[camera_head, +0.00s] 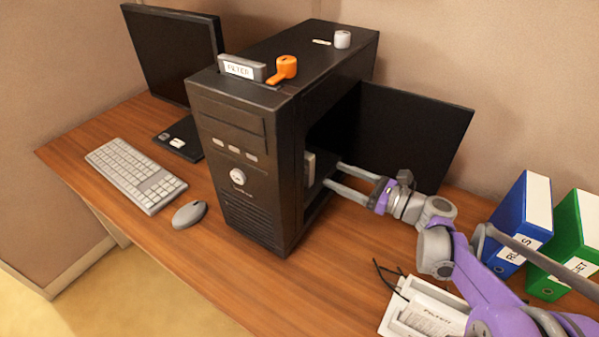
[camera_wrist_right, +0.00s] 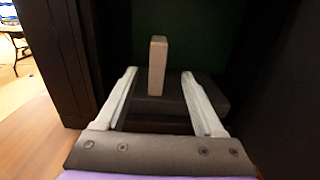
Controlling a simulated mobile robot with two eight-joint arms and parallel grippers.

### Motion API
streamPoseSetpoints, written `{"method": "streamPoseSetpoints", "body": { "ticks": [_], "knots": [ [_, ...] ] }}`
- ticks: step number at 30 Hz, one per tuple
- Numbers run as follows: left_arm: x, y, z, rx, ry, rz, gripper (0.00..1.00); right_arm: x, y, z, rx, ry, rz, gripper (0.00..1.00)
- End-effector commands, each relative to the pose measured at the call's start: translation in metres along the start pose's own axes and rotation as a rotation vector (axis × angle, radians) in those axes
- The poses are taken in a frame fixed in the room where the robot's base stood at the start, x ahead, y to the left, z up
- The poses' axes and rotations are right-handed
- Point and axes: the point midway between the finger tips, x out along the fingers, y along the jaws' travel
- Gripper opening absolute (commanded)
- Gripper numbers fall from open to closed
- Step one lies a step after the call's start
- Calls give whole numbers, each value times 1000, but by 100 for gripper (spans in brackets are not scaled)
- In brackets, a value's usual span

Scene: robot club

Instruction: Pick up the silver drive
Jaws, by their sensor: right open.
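The silver drive (camera_head: 308,168) stands upright inside the open side of the black computer case (camera_head: 240,150), partly hidden by the case's front edge. In the right wrist view the drive (camera_wrist_right: 157,65) is a narrow upright block, centred between the fingertips and seemingly just beyond them. My right gripper (camera_head: 332,173) reaches into the case from the right. Its two fingers are spread wide with nothing between them in the right wrist view (camera_wrist_right: 159,76). My left gripper is in neither view.
A labelled grey block (camera_head: 241,69), an orange part (camera_head: 284,68) and a white cylinder (camera_head: 342,39) sit on the case. A black panel (camera_head: 412,135) stands behind my right arm. Blue (camera_head: 522,222) and green (camera_head: 567,240) binders and a white tray (camera_head: 395,322) are at the right.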

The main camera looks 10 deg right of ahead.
Motion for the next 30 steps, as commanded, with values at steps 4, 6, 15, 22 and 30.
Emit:
{"method": "streamPoseSetpoints", "body": {
  "ticks": [4,6,15,22,30],
  "knots": [
    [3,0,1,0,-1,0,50,25,2,0,0,1,5,70],
    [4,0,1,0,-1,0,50,32,2,-1,-1,2,3,70],
    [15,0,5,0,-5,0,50,63,4,-12,-3,3,5,70],
    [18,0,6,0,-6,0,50,87,4,-12,-3,3,2,70],
    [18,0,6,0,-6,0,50,88,3,-11,-4,4,1,65]
  ]
}}
